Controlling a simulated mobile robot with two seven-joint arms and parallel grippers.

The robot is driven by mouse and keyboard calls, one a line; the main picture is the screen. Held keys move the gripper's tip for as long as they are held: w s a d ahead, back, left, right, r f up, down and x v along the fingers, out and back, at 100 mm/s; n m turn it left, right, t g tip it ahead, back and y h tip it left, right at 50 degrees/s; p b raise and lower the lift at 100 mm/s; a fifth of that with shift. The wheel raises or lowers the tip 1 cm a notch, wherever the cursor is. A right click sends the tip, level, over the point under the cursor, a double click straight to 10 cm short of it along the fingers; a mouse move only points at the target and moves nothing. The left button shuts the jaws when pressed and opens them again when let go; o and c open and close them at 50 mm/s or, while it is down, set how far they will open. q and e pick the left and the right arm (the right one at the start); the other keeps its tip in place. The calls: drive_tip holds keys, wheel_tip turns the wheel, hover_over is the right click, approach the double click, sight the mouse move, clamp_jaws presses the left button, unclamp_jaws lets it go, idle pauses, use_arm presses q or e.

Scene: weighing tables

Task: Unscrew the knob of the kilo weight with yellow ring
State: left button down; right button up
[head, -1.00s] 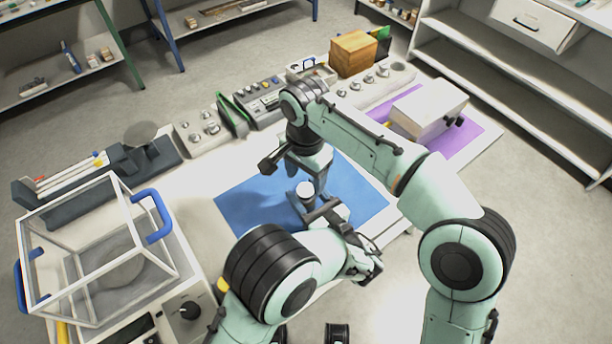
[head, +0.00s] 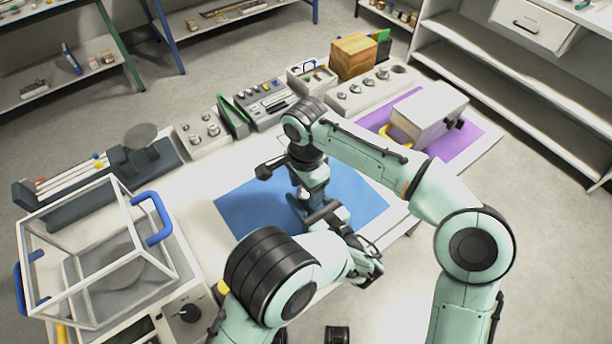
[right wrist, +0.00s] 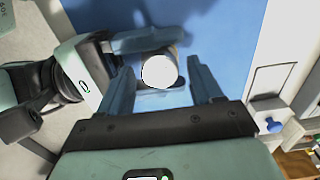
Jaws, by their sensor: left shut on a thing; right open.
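The kilo weight shows in the right wrist view as a round white top (right wrist: 160,71) with a little tan side, over the blue mat (right wrist: 215,30). My left gripper (right wrist: 160,92) is shut on it from the side, its fingers around the body. My right gripper (right wrist: 161,70) is open, pointing down, with one finger on each side of the white top and gaps visible. In the head view my right gripper (head: 303,202) hides the weight, above my left gripper (head: 328,216). I cannot make out the yellow ring.
A glass-sided balance (head: 95,250) with blue handles stands at the left. A white box (head: 430,112) and a yellow item (head: 398,136) are on the purple mat (head: 468,140). Weight blocks, a grey case and a wooden box (head: 353,54) line the back edge.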

drive_tip(key=shift+f, duration=0.45)
drive_tip(key=c, duration=1.1)
drive_tip(key=shift+o, duration=0.2)
drive_tip(key=shift+n, duration=1.7)
drive_tip(key=shift+r, duration=0.1)
drive_tip(key=o, duration=1.2)
drive_tip(key=shift+c, duration=0.2)
